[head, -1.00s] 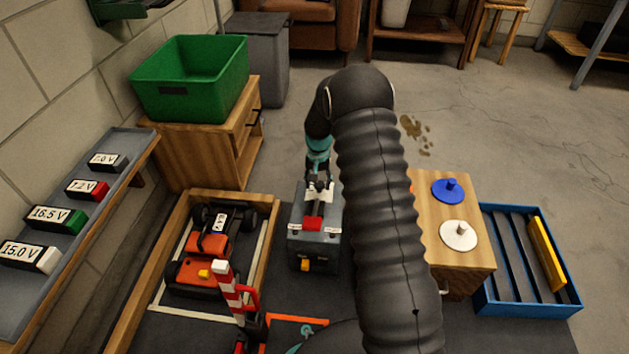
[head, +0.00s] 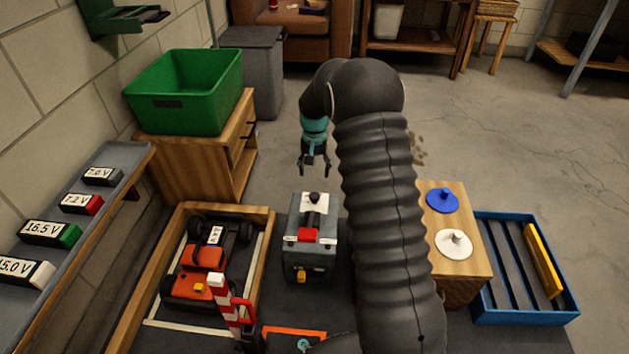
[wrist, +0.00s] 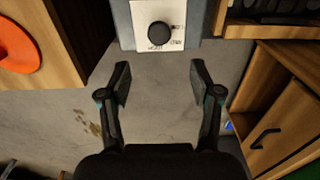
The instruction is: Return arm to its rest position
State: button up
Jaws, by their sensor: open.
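My arm rises along the middle right of the head view and bends over at the top. My gripper (head: 314,169) hangs from it, open and empty, behind and above the grey box (head: 311,265) with a black knob (head: 314,198) on a white plate. In the wrist view my gripper (wrist: 160,90) shows its two fingers wide apart with bare floor between them. The knob (wrist: 160,34) and its white plate lie beyond the fingertips, clear of them. The plate's lettering is too small to read fully.
Left of the box, an orange car (head: 190,285) sits in a wooden tray beside a red-and-white striped post (head: 223,303). A green bin (head: 185,92) stands on a wooden cabinet. A wooden block with blue and white discs (head: 453,244) and a blue rack (head: 526,316) are on the right.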

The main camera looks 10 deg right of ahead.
jog(key=shift+r, duration=0.85)
jog(key=s+f+n+g, duration=0.1)
jog(key=s, duration=0.5)
jog(key=s+a+r+n+t+p, duration=0.1)
jog(key=s+r+t+p, duration=0.5)
jog(key=s+r, duration=2.6)
jog(key=s+n+p, duration=0.1)
jog(key=s+p, duration=0.1)
jog(key=shift+a+n+t+p, duration=0.25)
jog(key=shift+n+t+p, duration=0.05)
jog(key=shift+p, duration=0.05)
jog(key=shift+s+r, duration=0.1)
